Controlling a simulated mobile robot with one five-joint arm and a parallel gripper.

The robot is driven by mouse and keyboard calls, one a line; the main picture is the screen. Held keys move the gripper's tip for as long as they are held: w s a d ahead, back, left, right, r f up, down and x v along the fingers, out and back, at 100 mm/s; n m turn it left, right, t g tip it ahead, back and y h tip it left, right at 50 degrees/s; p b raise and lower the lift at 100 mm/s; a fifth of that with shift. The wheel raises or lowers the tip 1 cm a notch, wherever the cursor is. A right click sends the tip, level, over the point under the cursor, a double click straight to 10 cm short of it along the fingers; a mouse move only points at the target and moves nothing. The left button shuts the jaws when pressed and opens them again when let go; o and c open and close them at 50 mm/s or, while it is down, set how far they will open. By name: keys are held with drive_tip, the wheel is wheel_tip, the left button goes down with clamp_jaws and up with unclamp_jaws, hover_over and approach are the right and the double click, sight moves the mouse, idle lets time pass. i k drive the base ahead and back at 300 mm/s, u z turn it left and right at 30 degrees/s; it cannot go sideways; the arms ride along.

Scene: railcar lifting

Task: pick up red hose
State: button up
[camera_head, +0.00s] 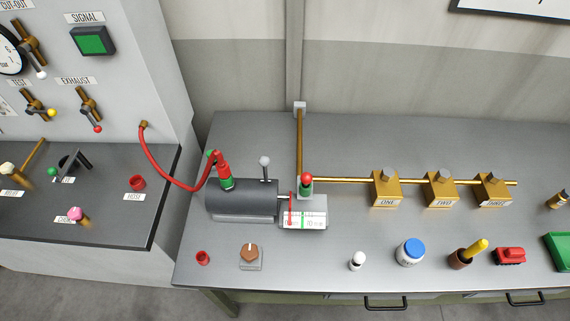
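The red hose (163,176) runs from a brass fitting (143,125) on the side of the grey control cabinet. It sags in a curve, then rises to a red connector (222,172) standing on top of the dark grey cylinder (240,198). A green band shows at the connector's lower end, and a small green spot shows near the top of the hose's bend. The connector appears to sit on the cylinder; I cannot tell whether it is locked. My gripper is not in view.
A red cup-like holder (138,183) stands by a label on the left console. Another small red cup (203,258) and a brown knob (250,252) are on the bench (330,270). A red-topped lever (306,182), a gauge (303,220) and brass valves (386,190) stand to the right.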

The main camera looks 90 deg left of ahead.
sight(223, 169)
drive_tip(key=i, duration=0.75)
drive_tip(key=u, duration=5.3)
drive_tip(key=i, duration=1)
drive_tip(key=z, duration=0.05)
